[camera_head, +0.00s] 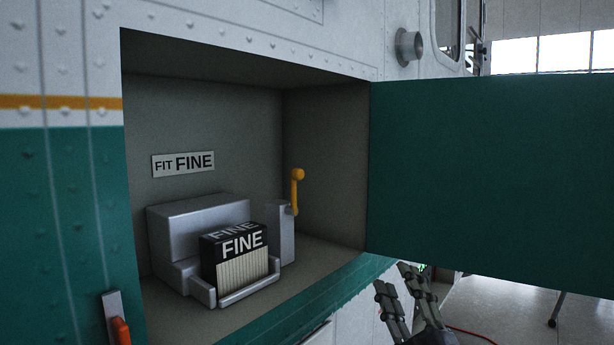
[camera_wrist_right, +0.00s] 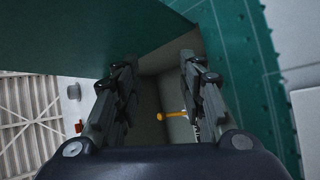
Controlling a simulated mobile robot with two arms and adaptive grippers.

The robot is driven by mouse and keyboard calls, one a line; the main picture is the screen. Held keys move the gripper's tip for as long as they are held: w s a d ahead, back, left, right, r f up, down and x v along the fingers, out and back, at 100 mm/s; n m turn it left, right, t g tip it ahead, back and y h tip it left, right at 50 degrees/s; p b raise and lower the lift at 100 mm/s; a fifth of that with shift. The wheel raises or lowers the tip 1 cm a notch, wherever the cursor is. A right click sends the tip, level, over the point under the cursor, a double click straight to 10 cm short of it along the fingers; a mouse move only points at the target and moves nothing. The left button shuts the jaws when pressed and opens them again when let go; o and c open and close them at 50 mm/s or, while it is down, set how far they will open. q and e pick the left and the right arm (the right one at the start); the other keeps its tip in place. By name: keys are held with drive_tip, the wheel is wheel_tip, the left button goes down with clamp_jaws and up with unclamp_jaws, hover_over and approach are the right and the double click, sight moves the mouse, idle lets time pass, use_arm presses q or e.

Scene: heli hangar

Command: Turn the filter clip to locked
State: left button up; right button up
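The filter clip is a yellow lever with a round knob (camera_head: 297,188) on a grey post, inside the open bay at its right. In the head view it stands upright, knob at the top. It also shows in the right wrist view (camera_wrist_right: 172,116), beyond and between my fingers. A filter marked FINE (camera_head: 236,258) sits in a grey holder (camera_head: 250,292) left of the clip. My right gripper (camera_head: 396,280) is open and empty, outside the bay, below its lower right edge; its fingers also show spread in the right wrist view (camera_wrist_right: 158,62). My left gripper is not in view.
The green bay door (camera_head: 490,180) stands open at the right. A sign reading FIT FINE (camera_head: 183,164) is on the bay's back wall. An orange handle (camera_head: 120,330) is at the lower left of the hull. The bay's front opening is clear.

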sight(302, 175)
drive_tip(key=s+a+r+n+g+y, duration=0.1)
drive_tip(key=a+r+n+g+y, duration=0.7)
drive_tip(key=n, duration=0.7)
drive_tip(key=s+a+r+n+g+y, duration=0.2)
drive_tip(key=a+r+n+g+y, duration=0.25)
drive_tip(key=r+n+y, duration=0.8)
drive_tip(key=w+d+f+n+h, duration=0.2)
drive_tip(key=w+d+n+h, duration=0.25)
drive_tip(key=h, duration=0.45)
drive_tip(key=p+x, duration=0.1)
drive_tip(key=x, duration=0.1)
drive_tip(key=p+x, duration=0.2)
drive_tip(key=x, duration=0.1)
drive_tip(key=p+x, duration=0.1)
drive_tip(key=x, duration=0.2)
drive_tip(key=shift+w+a+r+p, duration=0.15)
drive_tip(key=shift+a+r+p, duration=0.05)
drive_tip(key=shift+r+p, duration=0.2)
drive_tip(key=shift+w+a+f, duration=0.2)
drive_tip(key=shift+w+a, duration=0.2)
drive_tip(key=shift+a, duration=0.05)
clamp_jaws()
